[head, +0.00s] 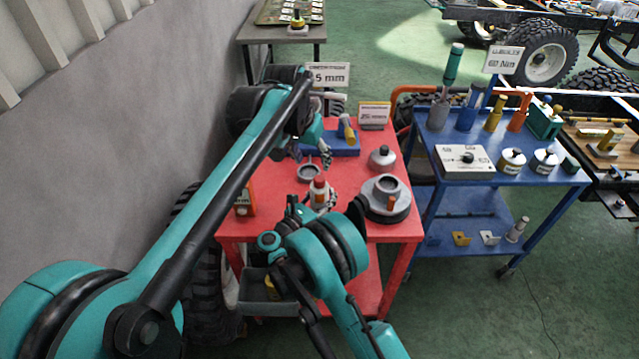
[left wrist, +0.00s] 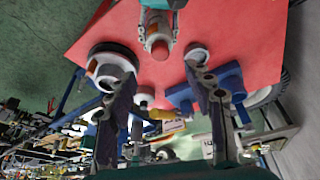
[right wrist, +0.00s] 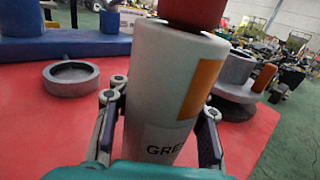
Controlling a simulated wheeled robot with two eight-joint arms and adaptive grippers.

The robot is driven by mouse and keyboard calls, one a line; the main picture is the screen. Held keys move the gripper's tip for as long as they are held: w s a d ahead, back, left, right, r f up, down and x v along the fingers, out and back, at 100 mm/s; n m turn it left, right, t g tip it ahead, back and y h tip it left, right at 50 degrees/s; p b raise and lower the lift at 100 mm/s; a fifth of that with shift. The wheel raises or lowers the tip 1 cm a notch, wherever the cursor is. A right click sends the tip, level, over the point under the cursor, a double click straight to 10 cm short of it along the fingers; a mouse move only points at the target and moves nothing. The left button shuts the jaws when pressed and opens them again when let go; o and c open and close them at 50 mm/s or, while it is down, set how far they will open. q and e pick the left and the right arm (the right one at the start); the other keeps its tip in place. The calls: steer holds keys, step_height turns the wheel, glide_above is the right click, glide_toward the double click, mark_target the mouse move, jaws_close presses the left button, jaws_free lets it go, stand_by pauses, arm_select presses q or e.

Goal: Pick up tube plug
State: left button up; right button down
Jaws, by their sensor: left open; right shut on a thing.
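The red plug (head: 319,182) sits on top of a white tube (head: 319,198) with an orange patch. In the right wrist view the plug (right wrist: 196,10) is cut off by the top edge, and the tube (right wrist: 160,70) shows part of a "GRE" label. My right gripper (right wrist: 162,105) is shut around the tube, a finger on each side. My left gripper (head: 312,153) is open and empty, above the red table beyond the tube. In the left wrist view, the plug (left wrist: 160,50) points toward the open fingers and is apart from them.
The red table (head: 270,215) holds a grey ring (head: 310,173), a blue block (head: 335,147), a silver knobbed part (head: 382,157) and a black-based round part (head: 388,200). A blue cart (head: 570,178) with several items stands right. The wall (head: 120,150) is left.

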arm_select(q)
steer(key=r+n, duration=0.1)
glide_above(319, 179)
steer(key=s, duration=0.2)
steer(key=shift+t+y, duration=0.3)
steer(key=f, duration=0.5)
steer(key=shift+w+a+f, duration=0.2)
steer(key=shift+a+f, duration=0.1)
steer(key=shift+f, duration=0.1)
steer(key=x, duration=0.5)
steer(key=shift+s+f, duration=0.25)
steer(key=c, duration=1)
